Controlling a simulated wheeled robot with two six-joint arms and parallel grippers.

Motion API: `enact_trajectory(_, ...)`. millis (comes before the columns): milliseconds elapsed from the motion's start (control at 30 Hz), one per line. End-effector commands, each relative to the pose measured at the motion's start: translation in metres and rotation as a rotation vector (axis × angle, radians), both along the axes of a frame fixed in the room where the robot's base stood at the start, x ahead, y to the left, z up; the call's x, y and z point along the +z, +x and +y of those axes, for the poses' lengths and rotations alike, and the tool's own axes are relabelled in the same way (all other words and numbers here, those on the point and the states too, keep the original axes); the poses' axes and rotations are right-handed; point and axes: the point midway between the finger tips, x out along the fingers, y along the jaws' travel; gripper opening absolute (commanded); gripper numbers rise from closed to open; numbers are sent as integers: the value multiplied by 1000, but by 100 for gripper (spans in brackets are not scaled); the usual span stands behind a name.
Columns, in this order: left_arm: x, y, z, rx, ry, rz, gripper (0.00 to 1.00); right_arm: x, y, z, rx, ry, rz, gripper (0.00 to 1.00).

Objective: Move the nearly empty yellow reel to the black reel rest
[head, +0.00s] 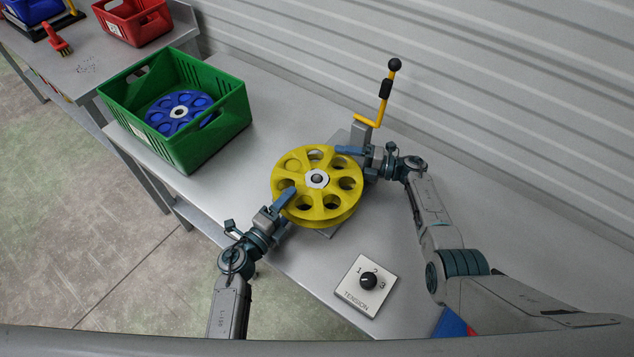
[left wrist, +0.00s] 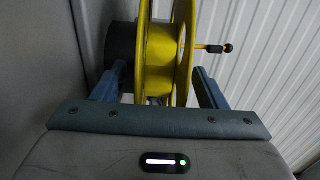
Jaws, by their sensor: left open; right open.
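The yellow reel (head: 318,207) sits flat over a post with a pale hub at its centre, on a grey plate on the bench. Little or no wound line shows on it. My left gripper (head: 280,203) is open at the reel's near left rim. In the left wrist view its open jaws (left wrist: 157,85) stand on either side of the reel (left wrist: 160,55). My right gripper (head: 350,151) is open at the reel's far right rim; whether it touches is unclear. I cannot make out a black reel rest for certain; a dark round body (left wrist: 121,42) shows beside the reel.
A green crate (head: 207,150) holding a blue reel (head: 170,107) stands left. A yellow crank with black grip (head: 386,88) rises behind the reel. A tension dial (head: 352,298) lies in front. A red crate (head: 128,30) and red brush (head: 59,42) are on the far bench.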

Motion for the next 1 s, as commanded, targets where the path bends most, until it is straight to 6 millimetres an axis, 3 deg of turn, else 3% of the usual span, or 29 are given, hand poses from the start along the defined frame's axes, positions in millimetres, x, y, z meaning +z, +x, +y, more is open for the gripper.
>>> enact_trajectory(333, 0, 2, -1, 0, 0, 0, 64, 0, 1, 3, 0, 0, 0, 64)
enact_trajectory(633, 0, 2, -1, 0, 1, 1, 6, 0, 0, 3, 0, 0, 0, 6)
enact_trajectory(1000, 4, 2, -1, 0, 0, 0, 5, 4, 1, 2, 0, 0, 0, 4)
